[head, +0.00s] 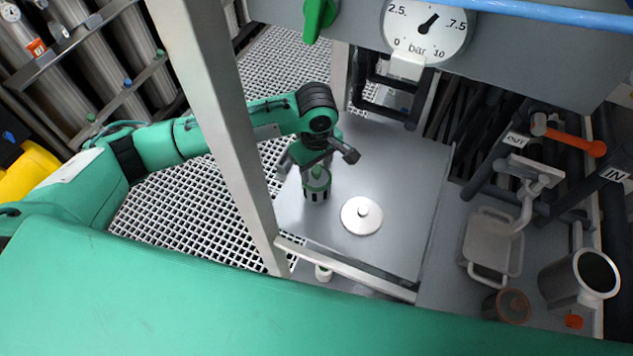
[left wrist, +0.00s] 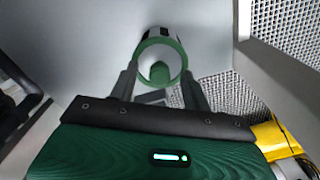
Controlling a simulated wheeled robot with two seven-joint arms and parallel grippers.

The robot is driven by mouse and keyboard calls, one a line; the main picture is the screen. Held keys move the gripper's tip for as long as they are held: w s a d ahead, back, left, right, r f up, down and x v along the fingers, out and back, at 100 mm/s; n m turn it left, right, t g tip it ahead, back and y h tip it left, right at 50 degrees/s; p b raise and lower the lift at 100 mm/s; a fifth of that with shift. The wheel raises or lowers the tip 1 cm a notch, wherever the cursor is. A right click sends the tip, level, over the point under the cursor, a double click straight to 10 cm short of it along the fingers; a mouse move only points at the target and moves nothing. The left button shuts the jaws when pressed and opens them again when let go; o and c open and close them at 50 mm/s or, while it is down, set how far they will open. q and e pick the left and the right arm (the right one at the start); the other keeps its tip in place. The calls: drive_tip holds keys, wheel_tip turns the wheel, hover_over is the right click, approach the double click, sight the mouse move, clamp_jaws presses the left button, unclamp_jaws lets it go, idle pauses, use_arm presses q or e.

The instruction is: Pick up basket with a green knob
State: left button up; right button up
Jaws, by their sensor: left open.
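The basket with a green knob (head: 317,191) stands upright on the grey panel (head: 405,180), with a green rim and black-and-white sides. In the left wrist view the basket (left wrist: 149,39) shows from above, its green knob (left wrist: 160,73) inside the rim ring. My left gripper (head: 318,164) is open just above the basket. In the left wrist view the fingers of my left gripper (left wrist: 159,80) lie on either side of the knob; contact cannot be told. My right gripper is not in view.
A white disc lid with a knob (head: 362,217) lies right of the basket on the panel. A grey post (head: 225,120) stands left of it. A small white-and-green item (head: 323,273) sits below the panel's front rail. Pipes and an orange-handled valve (head: 575,140) are at right.

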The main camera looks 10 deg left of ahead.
use_arm(q)
clamp_jaws()
wheel_tip(320, 180, up, 10)
drive_tip(key=w+a+m, duration=0.4)
drive_tip(key=a+m, duration=0.6)
drive_tip(key=a, duration=0.1)
drive_tip(key=shift+w+r+b, duration=0.15)
drive_tip(key=shift+w+b, duration=0.1)
drive_tip(key=shift+b, duration=0.2)
idle(0.3)
